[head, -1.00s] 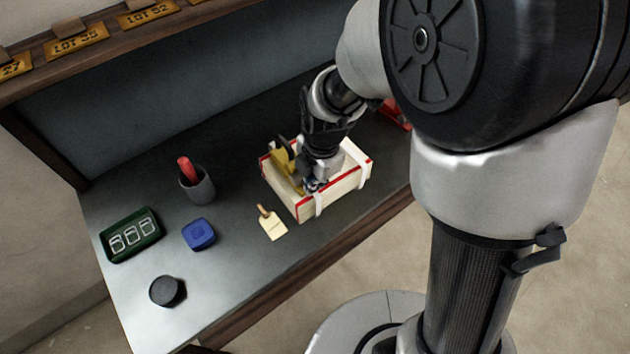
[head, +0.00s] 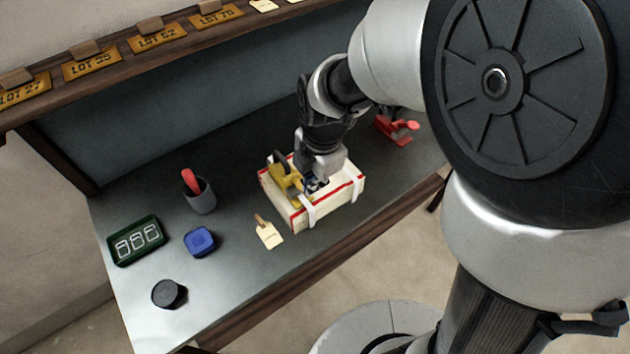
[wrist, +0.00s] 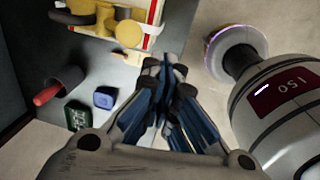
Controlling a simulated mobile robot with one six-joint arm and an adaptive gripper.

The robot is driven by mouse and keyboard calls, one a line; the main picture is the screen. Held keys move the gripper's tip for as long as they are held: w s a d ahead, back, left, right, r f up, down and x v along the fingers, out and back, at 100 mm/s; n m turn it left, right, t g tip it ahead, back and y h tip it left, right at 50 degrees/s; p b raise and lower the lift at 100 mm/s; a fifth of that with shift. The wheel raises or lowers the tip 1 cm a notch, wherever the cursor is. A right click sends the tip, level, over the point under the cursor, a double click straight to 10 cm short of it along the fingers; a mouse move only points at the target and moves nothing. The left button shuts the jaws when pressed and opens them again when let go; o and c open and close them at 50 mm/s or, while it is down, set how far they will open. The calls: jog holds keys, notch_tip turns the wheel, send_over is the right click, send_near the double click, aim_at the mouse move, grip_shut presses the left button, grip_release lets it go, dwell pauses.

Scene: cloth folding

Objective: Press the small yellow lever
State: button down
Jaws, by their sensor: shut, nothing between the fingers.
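A yellow device with a dark upright part (head: 284,180) sits on the left part of a cream box with red edges and white straps (head: 335,202). In the wrist view the yellow device (wrist: 105,22) shows at the upper left, with a round yellow end facing the camera. I cannot tell clearly which part is the small lever. My gripper (head: 314,186) is over the box, just right of the yellow device, and hides part of the box top. In the wrist view its fingertips (wrist: 165,68) are together and empty, below and right of the yellow device. Contact cannot be told.
A red device (head: 396,130) stands behind the box to the right. A cream tag (head: 268,234) lies left of the box. A grey cup with a red handle (head: 199,195), blue block (head: 199,241), green tray (head: 120,250) and black round object (head: 167,293) stand farther left.

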jog(key=r, duration=0.3)
jog(key=s+r+p, duration=0.1)
jog(key=shift+d+r, duration=0.25)
jog(key=shift+r, duration=0.1)
dwell(0.6)
